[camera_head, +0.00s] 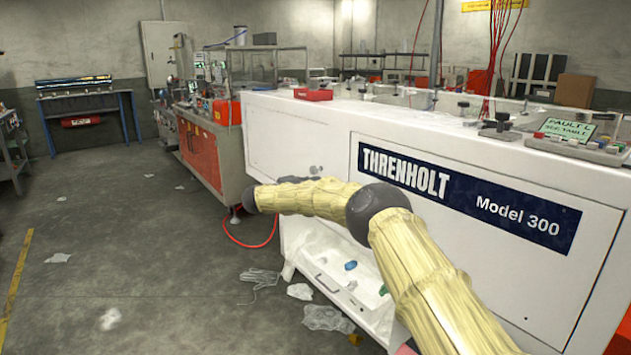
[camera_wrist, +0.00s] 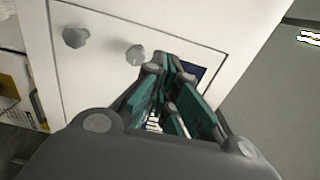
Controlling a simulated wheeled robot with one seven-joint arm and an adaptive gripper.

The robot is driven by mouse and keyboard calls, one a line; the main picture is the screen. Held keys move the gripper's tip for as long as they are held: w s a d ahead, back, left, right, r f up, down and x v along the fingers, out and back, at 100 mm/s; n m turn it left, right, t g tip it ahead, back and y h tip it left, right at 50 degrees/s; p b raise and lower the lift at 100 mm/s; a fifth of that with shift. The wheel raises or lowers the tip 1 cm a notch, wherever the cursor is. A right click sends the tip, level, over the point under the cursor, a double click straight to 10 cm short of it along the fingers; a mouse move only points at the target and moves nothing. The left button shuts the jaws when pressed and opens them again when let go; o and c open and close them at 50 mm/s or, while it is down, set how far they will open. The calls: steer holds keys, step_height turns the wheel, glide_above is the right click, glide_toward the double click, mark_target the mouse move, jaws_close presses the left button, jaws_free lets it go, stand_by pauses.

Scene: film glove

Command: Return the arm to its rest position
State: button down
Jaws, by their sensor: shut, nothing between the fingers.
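My arm, in a yellow wrinkled sleeve with dark joints (camera_head: 375,201), reaches from the lower right of the head view toward the left, in front of the white Threnholt machine (camera_head: 300,135). My gripper (camera_wrist: 168,68) shows in the wrist view with dark and green fingers. It is shut and empty, in front of a white panel (camera_wrist: 105,75) with two grey knobs. I cannot make out the gripper in the head view.
An open drawer (camera_head: 335,290) juts from the machine's lower front below my arm. A glove (camera_head: 260,278) and crumpled film (camera_head: 328,318) lie on the floor. A red-fronted bench (camera_head: 200,155) stands behind. The floor at left is mostly clear.

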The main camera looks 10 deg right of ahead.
steer(key=s+a+f+n+t+y, duration=0.3)
steer(key=a+f+n, duration=0.15)
steer(key=f, duration=0.45)
steer(key=s+a+f+n+t+y, duration=0.2)
steer(key=a+f+n+y, duration=0.1)
steer(key=f+n, duration=0.4)
steer(key=s+a+f+n+t+y, duration=0.3)
steer(key=a+f+n, duration=0.1)
steer(key=f, duration=0.6)
steer(key=s+f+n+g+y, duration=0.5)
steer(key=s+f+n, duration=0.4)
steer(key=s+f, duration=1.15)
steer(key=s+d+f+n+g+y, duration=0.1)
steer(key=s+d+f+n+g, duration=0.2)
steer(key=s, duration=1)
steer(key=s+d+f+n+g+y, duration=0.15)
steer(key=s+d, duration=0.25)
steer(key=s, duration=0.9)
steer(key=s+d+f+n+g, duration=0.15)
steer(key=s+d+g, duration=0.25)
steer(key=s, duration=0.9)
steer(key=s+d+r+g, duration=0.2)
steer(key=s, duration=0.9)
step_height(320, 180, up, 13)
steer(key=p, duration=1.2)
steer(key=shift+w+p, duration=0.3)
